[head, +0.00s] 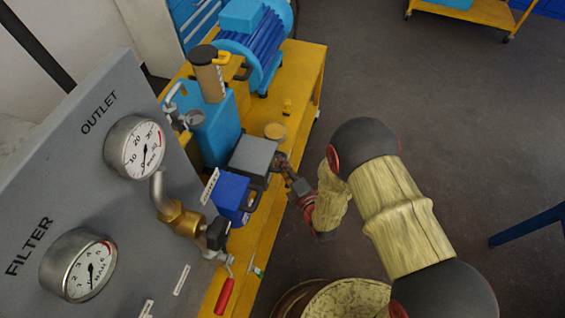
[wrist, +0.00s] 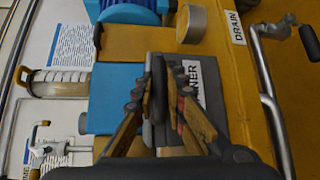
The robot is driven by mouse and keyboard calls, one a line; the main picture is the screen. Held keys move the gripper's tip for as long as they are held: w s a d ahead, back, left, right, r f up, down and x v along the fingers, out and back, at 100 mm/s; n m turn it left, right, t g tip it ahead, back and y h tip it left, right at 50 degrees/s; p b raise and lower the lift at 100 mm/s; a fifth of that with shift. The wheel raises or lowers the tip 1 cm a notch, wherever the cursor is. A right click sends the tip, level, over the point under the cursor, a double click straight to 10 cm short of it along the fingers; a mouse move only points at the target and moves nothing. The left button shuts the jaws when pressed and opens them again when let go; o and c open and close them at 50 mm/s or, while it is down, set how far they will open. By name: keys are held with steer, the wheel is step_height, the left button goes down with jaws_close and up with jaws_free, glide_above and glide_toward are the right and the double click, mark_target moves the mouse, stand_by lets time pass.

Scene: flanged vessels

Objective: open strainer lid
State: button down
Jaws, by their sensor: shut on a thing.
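The strainer lid (head: 252,154) is a grey square plate on the bench, beside a blue box. In the wrist view the grey lid (wrist: 213,125) fills the middle and carries a white label (wrist: 193,76) ending in "NER", partly hidden by my fingers. My gripper (head: 283,166) reaches the lid's right side from the right in the head view. In the wrist view my gripper (wrist: 165,78) has its fingers on either side of a dark grey bar-like handle (wrist: 157,95) and is shut on it. Whether the lid is raised at all I cannot tell.
The yellow bench (head: 307,85) holds a blue tank (head: 211,128), a blue motor (head: 253,45) and a small round tan-topped can (head: 275,131). The gauge panel (head: 95,190) stands at left. In the wrist view a grey pipe (wrist: 272,103) runs along the bench's right edge. Open floor lies right.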

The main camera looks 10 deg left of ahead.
steer(key=shift+r+p, duration=0.6)
steer(key=shift+p, duration=0.1)
steer(key=a+r+n+g+h+p, duration=0.2)
steer(key=a+r+n+h+p, duration=0.25)
steer(key=r+p, duration=0.7)
steer(key=w+a+r+h+p, duration=0.1)
steer(key=a+r+p, duration=0.4)
steer(key=a+p, duration=0.4)
steer(key=shift+w+a+g+p, duration=0.2)
steer(key=shift+a+g+p, duration=0.2)
steer(key=shift+a, duration=1.35)
steer(key=shift+h, duration=0.25)
steer(key=c, duration=1.9)
jaws_free()
steer(key=shift+d, duration=0.1)
